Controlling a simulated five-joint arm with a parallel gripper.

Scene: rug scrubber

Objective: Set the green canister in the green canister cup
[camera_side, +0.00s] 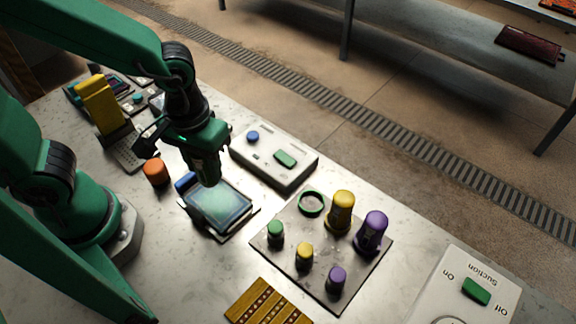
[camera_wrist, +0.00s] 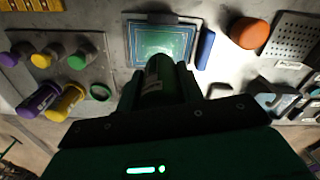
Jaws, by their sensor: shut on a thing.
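My gripper (camera_side: 204,150) is shut on the green canister (camera_side: 209,174), which hangs above the tablet at the table's middle. The wrist view shows the canister (camera_wrist: 158,82) between the two fingers (camera_wrist: 160,88), with a pale label on its side. The green canister cup (camera_side: 311,203) is an empty green ring at the back left of a grey plate (camera_side: 327,283). It also shows in the wrist view (camera_wrist: 99,92), to the left of the canister. The gripper is well left of the cup in the side view.
On the plate, a yellow canister (camera_side: 341,212) and a purple canister (camera_side: 371,232) stand right of the ring; green, yellow and purple knobs line the front. A control box (camera_side: 274,158) stands behind the tablet (camera_side: 220,206). An orange knob (camera_side: 156,172) is at left.

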